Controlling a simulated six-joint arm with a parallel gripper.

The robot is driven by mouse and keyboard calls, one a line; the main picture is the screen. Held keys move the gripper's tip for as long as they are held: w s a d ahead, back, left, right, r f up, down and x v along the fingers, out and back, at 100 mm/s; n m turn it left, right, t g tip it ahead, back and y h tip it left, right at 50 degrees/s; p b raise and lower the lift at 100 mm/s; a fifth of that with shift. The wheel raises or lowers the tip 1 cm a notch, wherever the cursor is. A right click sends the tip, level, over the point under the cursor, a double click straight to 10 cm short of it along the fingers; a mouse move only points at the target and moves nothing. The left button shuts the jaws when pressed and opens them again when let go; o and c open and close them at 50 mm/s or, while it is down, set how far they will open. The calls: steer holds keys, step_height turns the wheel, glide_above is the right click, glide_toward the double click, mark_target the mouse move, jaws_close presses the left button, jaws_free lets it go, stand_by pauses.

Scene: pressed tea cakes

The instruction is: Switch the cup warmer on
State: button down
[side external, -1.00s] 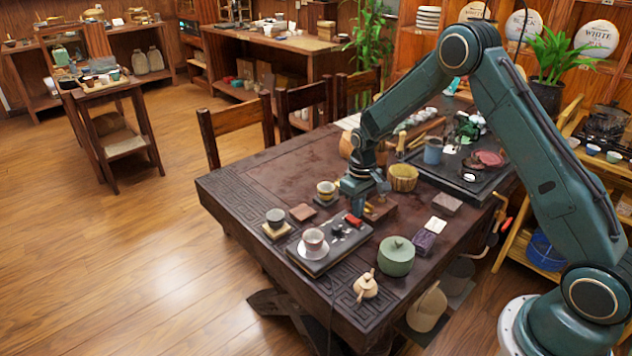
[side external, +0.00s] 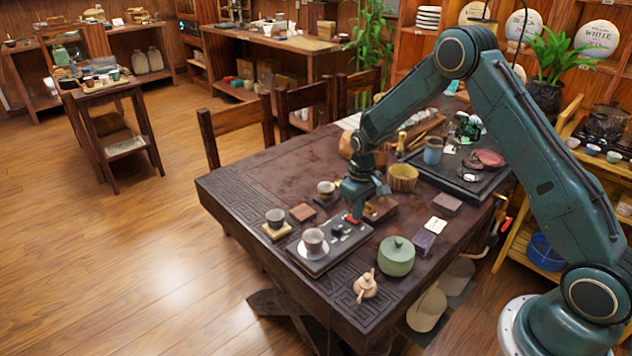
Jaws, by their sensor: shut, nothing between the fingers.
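The cup warmer (side external: 318,265) is a flat dark slab near the front left of the table. A pale cup (side external: 313,238) stands on its white round plate at the left end. Small dark controls (side external: 337,231) and a red part (side external: 349,218) sit toward its right end. My gripper (side external: 356,216) is shut and empty, pointing down at that right end, close to the red part and partly covering it. I cannot tell whether its tips touch the warmer, nor which way any switch is set.
A dark cup on a wooden coaster (side external: 276,230) and a yellow-banded cup (side external: 326,188) stand left of and behind the warmer. A green lidded pot (side external: 396,256) stands to the right, a small wooden teapot (side external: 365,287) in front. A brown block (side external: 381,210) lies just behind my gripper.

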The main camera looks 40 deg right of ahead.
steer(key=shift+f, duration=0.55)
stand_by(0.5)
steer(key=shift+r, duration=3.55)
